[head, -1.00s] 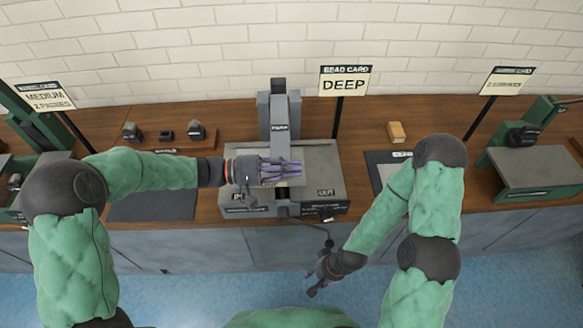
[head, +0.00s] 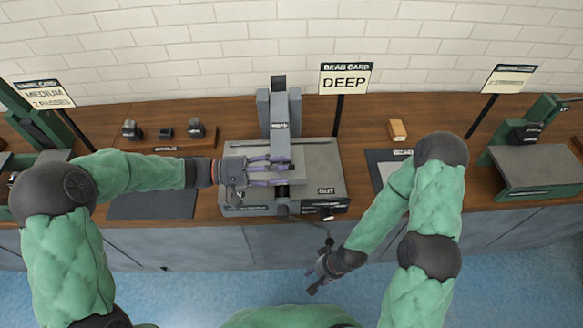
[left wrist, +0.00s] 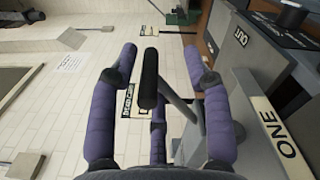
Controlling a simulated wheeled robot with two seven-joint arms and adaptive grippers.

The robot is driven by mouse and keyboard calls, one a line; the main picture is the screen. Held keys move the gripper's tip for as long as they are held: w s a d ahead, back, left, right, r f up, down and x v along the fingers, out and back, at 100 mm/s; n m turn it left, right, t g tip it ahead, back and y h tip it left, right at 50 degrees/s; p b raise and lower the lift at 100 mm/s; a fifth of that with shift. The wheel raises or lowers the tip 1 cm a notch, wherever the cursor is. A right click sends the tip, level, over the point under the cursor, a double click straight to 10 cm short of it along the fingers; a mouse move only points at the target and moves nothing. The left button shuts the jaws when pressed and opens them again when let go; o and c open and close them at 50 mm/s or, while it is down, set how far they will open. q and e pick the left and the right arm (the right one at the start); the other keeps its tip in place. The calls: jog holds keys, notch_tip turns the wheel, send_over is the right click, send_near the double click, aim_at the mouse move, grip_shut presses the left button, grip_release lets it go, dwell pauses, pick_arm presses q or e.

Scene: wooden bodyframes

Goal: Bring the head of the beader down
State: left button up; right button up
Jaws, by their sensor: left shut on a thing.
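The grey beader (head: 320,155) stands on the middle of the wooden counter. Its head (head: 281,122) sits on the upright column above the base plate. My left gripper (head: 285,168) reaches in from the left, over the base in front of the column. In the left wrist view its purple fingers (left wrist: 165,85) are shut around a black handle (left wrist: 149,80) on a grey rod. My fingers hide the space below the head. My right gripper (head: 318,278) hangs low before the counter's front; its jaw state is too small to tell.
A "DEEP" bead card (head: 345,80) stands on a post right of the beader. A wooden block (head: 397,131) and a dark mat lie to the right. Small dark parts (head: 132,129) and another dark mat (head: 150,207) lie left. Green machines (head: 535,160) stand at both sides.

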pick_arm(q)
jog(key=a, duration=0.8)
jog(key=shift+s+a, duration=0.15)
jog(key=shift+a, duration=0.2)
